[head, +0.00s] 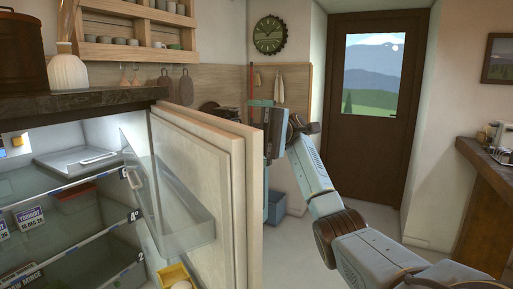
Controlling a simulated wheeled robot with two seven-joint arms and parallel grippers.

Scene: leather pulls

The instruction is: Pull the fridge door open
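The fridge door (240,200) is a pale wooden panel standing wide open, swung out from the lit fridge. Its inner side carries a clear door shelf (175,205). The fridge interior (70,215) is exposed at the left. My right arm comes in from the lower right, and my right gripper (268,130) is at the door's outer side, beside its free edge. The door and the hand hide the fingertips, so I cannot tell whether they touch or hold a pull. My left gripper is out of view.
A dark counter (80,102) with a white vase (67,72) runs above the fridge. A blue bin (290,202) stands on the floor behind my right arm. A wooden counter (480,185) is at the right. Floor shows around my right arm.

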